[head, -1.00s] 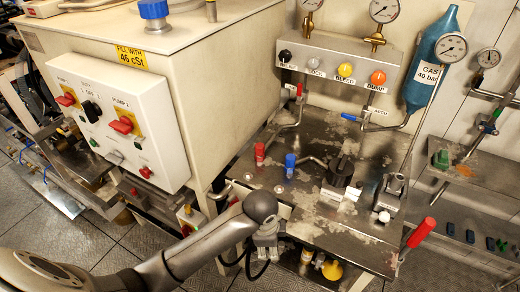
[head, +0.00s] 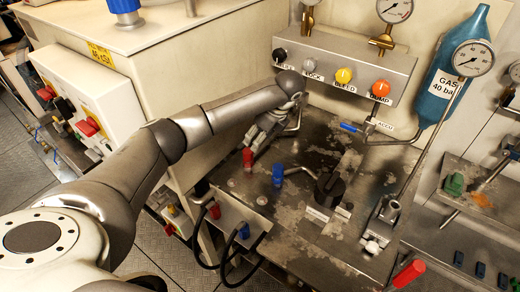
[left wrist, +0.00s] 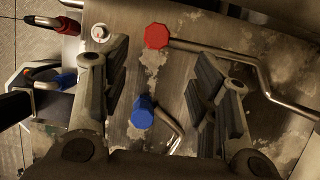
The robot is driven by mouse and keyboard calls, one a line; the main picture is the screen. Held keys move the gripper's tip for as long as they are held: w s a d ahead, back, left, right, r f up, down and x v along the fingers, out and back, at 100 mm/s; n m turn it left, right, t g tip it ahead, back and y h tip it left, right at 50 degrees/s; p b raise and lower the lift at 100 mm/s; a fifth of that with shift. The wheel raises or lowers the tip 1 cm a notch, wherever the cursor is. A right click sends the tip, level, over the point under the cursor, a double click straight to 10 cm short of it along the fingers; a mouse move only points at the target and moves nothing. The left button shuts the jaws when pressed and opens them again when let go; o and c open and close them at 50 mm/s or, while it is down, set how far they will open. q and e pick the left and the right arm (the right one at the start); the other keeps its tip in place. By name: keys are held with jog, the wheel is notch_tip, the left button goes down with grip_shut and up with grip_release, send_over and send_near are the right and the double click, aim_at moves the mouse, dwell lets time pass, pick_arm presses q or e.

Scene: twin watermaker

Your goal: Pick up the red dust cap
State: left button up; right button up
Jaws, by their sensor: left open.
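The red dust cap (head: 247,158) stands on the metal bench at its left side, to the left of a blue cap (head: 277,174). In the left wrist view the red dust cap (left wrist: 157,36) is seen from above on the end of a bent metal pipe, with the blue cap (left wrist: 143,110) below it in the picture. My left gripper (head: 260,138) is just above and behind the red dust cap. In the left wrist view my left gripper (left wrist: 160,62) is open, and no object is gripped. My right gripper is not in view.
A black knob (head: 330,188) is on the bench (head: 290,222) right of the caps. The valve panel (head: 345,68) stands behind, close to my left wrist. A blue-handled valve (head: 350,127) and a gauge stem (head: 430,128) are farther right.

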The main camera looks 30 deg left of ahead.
aim_at(248, 151)
pick_arm(q)
jog(key=a+f, duration=0.1)
jog(key=f, duration=0.1)
jog(key=s+a+f, duration=0.1)
jog(key=shift+a+f, duration=0.3)
jog(key=shift+f, duration=0.1)
jog(key=shift+w+f, duration=0.1)
jog(key=shift+f, duration=0.15)
jog(key=p+x, duration=0.1)
jog(key=x, duration=0.3)
jog(key=shift+w, duration=0.15)
jog(key=shift+w+a+f, duration=0.1)
jog(key=shift+a+f, duration=0.05)
jog(key=shift+f, duration=0.3)
jog(key=shift+c, duration=1.8)
jog(key=c, duration=0.5)
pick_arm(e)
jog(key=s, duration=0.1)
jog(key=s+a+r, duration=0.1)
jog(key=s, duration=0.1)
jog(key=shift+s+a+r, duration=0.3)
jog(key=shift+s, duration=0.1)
